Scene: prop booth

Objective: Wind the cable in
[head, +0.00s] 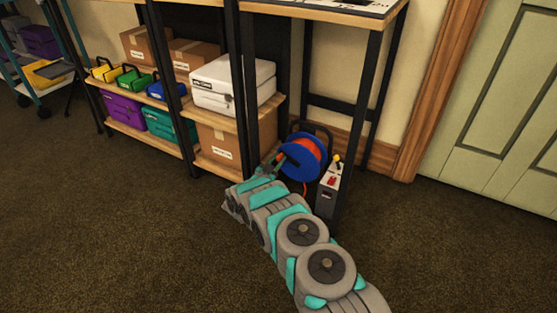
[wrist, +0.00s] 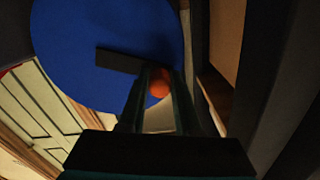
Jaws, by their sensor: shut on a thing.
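The cable reel (head: 296,166) stands on the floor under the right end of the shelf unit, with a blue side disc and a dark frame. Orange cable (head: 312,148) is wound on it, and a short length hangs down beside the grey box. In the wrist view the blue disc (wrist: 85,35) fills the upper left, with a dark crank arm (wrist: 118,60) across it. My gripper (head: 281,159) is at the disc's left side. In the wrist view its fingers (wrist: 157,88) are shut on the orange crank knob (wrist: 160,80), partly hidden between them.
A grey box (head: 329,194) with red and yellow parts stands right of the reel. Shelf posts (head: 249,90) rise close to the left of my gripper. A white case (head: 232,84) and cardboard boxes fill the shelves. Open carpet (head: 120,230) lies in front.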

